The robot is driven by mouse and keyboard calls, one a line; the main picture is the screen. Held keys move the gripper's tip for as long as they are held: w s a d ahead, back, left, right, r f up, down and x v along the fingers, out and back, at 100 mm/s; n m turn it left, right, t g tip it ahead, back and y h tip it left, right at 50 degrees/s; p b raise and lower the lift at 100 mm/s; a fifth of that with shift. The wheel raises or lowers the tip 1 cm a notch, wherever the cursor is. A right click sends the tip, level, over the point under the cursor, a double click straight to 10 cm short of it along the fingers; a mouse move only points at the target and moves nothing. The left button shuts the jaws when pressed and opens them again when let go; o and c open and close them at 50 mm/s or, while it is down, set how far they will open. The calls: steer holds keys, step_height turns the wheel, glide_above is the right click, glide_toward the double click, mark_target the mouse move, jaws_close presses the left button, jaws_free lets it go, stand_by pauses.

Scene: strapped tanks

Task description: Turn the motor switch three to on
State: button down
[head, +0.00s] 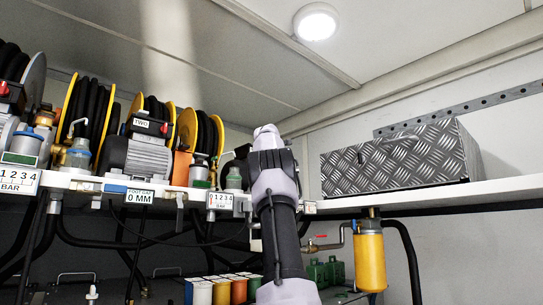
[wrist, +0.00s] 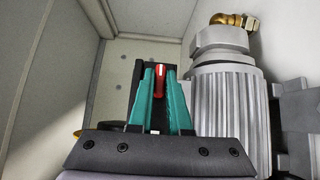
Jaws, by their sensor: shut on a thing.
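In the wrist view, a red switch lever (wrist: 160,84) stands upright on a dark box (wrist: 153,67) beside a silver ribbed motor (wrist: 230,112). The teal fingers of my gripper (wrist: 159,76) are closed around the lever, one on each side. No number label shows on this motor in the wrist view. In the head view, my gripper (head: 266,133) is above the shelf at the middle, and my arm hides most of the motor there. To the left, a motor marked TWO (head: 139,157) has a red switch (head: 165,128) on its dark box.
Hose reels (head: 93,110) with yellow rims stand behind the motors. A patterned metal box (head: 385,162) sits on the shelf (head: 420,194) at right. A yellow cylinder (head: 370,262) hangs under it. A wall (wrist: 60,85) rises at left in the wrist view.

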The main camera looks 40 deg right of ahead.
steer(key=shift+g, duration=0.3)
steer(key=c, duration=0.9)
jaws_free()
steer(key=shift+o, duration=0.2)
steer(key=v, duration=1)
steer(key=shift+s+a, duration=0.2)
steer(key=shift+s, duration=0.1)
steer(key=shift+f, duration=0.1)
